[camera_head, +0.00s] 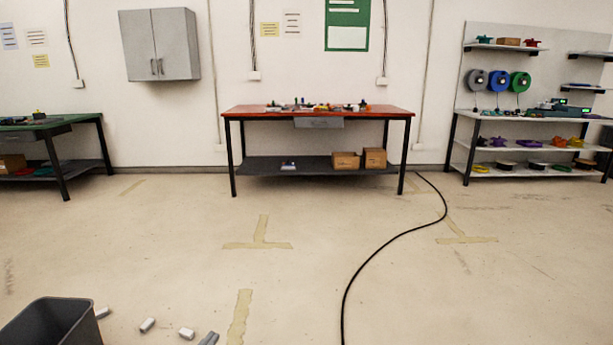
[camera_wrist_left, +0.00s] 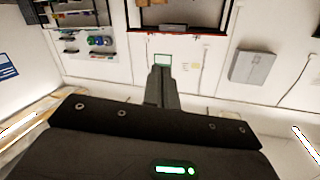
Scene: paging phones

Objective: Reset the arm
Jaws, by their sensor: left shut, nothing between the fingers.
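My left gripper (camera_wrist_left: 162,72) shows in the left wrist view, its dark fingers together in the middle of the picture with nothing between them. Behind the fingers is the wide dark gripper body (camera_wrist_left: 150,125) with several bolts and a small green-lit display (camera_wrist_left: 175,170). The room appears upside down in this view. Neither of my arms can be made out in the head view, and my right gripper is in neither view.
A red-topped workbench (camera_head: 318,111) stands by the far wall, with a green-topped table (camera_head: 75,122) left and shelving (camera_head: 530,115) right. A grey bin (camera_head: 52,322) and several small pale pieces (camera_head: 187,333) are on the near floor. A black cable (camera_head: 400,235) crosses open floor.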

